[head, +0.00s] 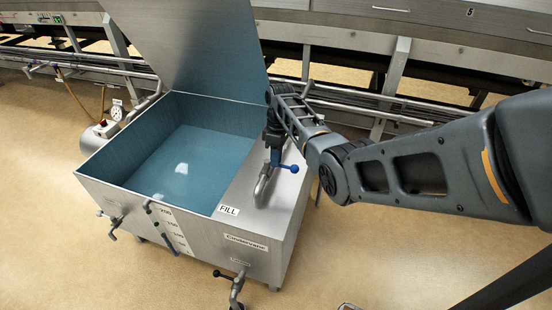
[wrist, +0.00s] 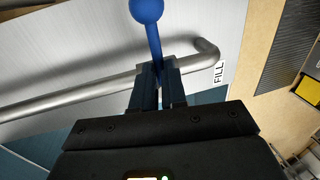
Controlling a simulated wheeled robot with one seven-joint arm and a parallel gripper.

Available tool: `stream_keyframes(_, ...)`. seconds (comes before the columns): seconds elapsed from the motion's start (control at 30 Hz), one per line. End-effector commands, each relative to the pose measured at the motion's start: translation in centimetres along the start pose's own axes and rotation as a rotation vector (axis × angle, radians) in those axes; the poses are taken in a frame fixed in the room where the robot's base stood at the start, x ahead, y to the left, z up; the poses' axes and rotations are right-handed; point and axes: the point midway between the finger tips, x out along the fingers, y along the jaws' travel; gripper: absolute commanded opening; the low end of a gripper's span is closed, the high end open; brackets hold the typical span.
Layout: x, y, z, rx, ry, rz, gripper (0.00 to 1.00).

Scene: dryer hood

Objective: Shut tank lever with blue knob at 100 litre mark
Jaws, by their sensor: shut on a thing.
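The blue knob (head: 294,169) sits at the end of a short blue lever by the bent metal fill pipe on the tank's right-hand top. The knob also shows at the top of the wrist view (wrist: 147,9), with the blue lever stem (wrist: 154,42) running down between my fingertips. My gripper (wrist: 157,68) is shut on the lever stem, just below the knob. In the head view my gripper (head: 274,148) comes down over the pipe. The open steel tank (head: 110,188) holds bluish water (head: 180,165). Its front has a litre scale (head: 172,228); the exact level is unclear.
The tank lid (head: 190,45) stands raised at the back. A FILL label (head: 228,210) is beside the pipe. A black-knobbed valve (head: 237,287) and another handle (head: 113,224) stick out from the tank front. Rails and machinery run behind; the floor at front is clear.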

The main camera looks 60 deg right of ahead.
Motion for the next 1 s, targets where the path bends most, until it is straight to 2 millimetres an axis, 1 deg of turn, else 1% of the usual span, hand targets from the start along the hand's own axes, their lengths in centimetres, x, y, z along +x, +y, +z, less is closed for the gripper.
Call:
stream_keyframes(0.37, -0.07, 0.07, -0.10, -0.010, 0.000, 0.004, 0.00)
stream_keyframes(0.4, -0.07, 0.07, -0.11, -0.010, 0.000, 0.004, 0.13)
stream_keyframes(0.67, -0.04, 0.05, -0.06, -0.008, -0.001, 0.003, 0.38)
stream_keyframes(0.9, -0.09, 0.04, -0.04, -0.007, -0.001, 0.002, 0.38)
stream_keyframes(1.0, -0.67, 0.07, -0.07, -0.007, 0.000, 0.003, 0.38)
